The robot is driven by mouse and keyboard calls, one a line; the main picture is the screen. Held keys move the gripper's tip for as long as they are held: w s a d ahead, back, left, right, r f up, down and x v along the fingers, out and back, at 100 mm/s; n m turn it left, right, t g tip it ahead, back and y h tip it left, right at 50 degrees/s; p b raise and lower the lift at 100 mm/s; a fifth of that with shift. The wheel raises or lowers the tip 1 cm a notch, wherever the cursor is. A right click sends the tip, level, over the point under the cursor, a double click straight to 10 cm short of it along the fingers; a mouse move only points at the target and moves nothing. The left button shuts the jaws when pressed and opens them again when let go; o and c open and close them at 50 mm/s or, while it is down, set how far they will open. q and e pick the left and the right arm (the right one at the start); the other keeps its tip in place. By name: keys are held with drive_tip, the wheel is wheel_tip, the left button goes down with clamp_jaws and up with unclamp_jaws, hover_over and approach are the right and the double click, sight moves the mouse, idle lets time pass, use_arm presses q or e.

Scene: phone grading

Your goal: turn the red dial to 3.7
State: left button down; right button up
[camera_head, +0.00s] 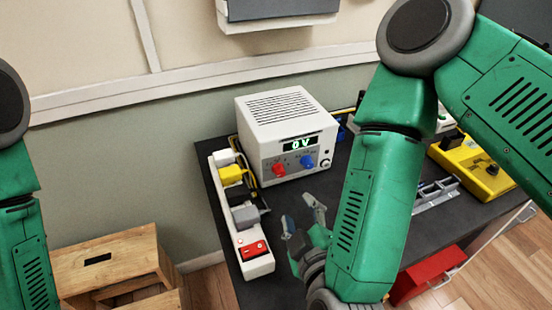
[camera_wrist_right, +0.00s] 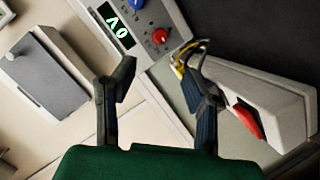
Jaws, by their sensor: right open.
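The red dial (camera_head: 279,170) is on the front of a white power supply box (camera_head: 270,110), left of a blue dial (camera_head: 308,161). The box's display (camera_head: 299,144) reads 0 V. In the right wrist view the red dial (camera_wrist_right: 160,36) is beyond the fingers, near the top. My right gripper (camera_head: 302,207) is open and empty, in front of and below the dial, apart from it. In its wrist view the two fingers (camera_wrist_right: 160,85) stand wide apart with nothing between them. My left arm shows at the left edge; its gripper is out of view.
A white power strip (camera_head: 249,240) with plugs and a red switch (camera_head: 253,250) runs along the table's left side. A yellow case (camera_head: 472,166) and a metal rail (camera_head: 436,194) lie at the right. A wooden stool (camera_head: 107,262) stands left of the dark table.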

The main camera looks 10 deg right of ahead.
sight(281, 176)
drive_tip(key=x, duration=0.3)
drive_tip(key=a+x, duration=0.1)
drive_tip(key=x, duration=0.6)
drive_tip(key=shift+a+r+b, duration=0.15)
drive_tip(key=shift+a+b, duration=0.15)
drive_tip(key=shift+a, duration=0.1)
drive_tip(key=w, duration=0.1)
drive_tip(key=w+d, duration=0.1)
drive_tip(key=w+f, duration=0.1)
drive_tip(key=shift+w+d, duration=0.15)
drive_tip(key=shift+d, duration=0.15)
drive_tip(key=shift+w+d+f, duration=0.15)
drive_tip(key=shift+w+d, duration=0.1)
drive_tip(key=shift+w, duration=0.15)
drive_tip(key=shift+a, duration=0.9)
clamp_jaws()
drive_tip(key=shift+d+f, duration=0.15)
drive_tip(key=shift+d, duration=0.4)
use_arm(q)
drive_tip(key=shift+w+f, duration=0.2)
drive_tip(key=shift+f, duration=0.15)
use_arm(e)
drive_tip(key=shift+s, duration=0.1)
drive_tip(key=shift+a, duration=0.15)
